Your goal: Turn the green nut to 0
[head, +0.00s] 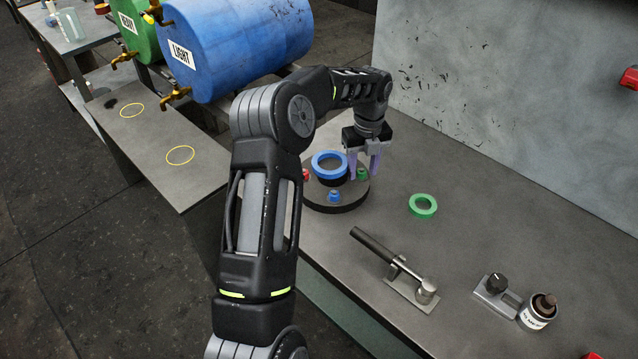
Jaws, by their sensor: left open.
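A small green nut (362,175) sits at the right side of a dark round base (345,207), on the grey bench. A small blue nut (333,196) is at the base's front and a red one (306,175) at its left. A blue ring (322,171) lies on top in the middle. My left gripper (363,176) points down with its purple fingers apart, one on each side of the green nut in this view. I cannot tell whether they touch it. No numbers on the nut are legible. My right gripper is out of view.
A loose green ring (412,208) lies right of the base. A dark-handled metal tool on a plate (398,287) and a small labelled jar (537,314) stand nearer the front. A wall (520,90) rises behind the bench. Blue (240,45) and green drums stand at the back left.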

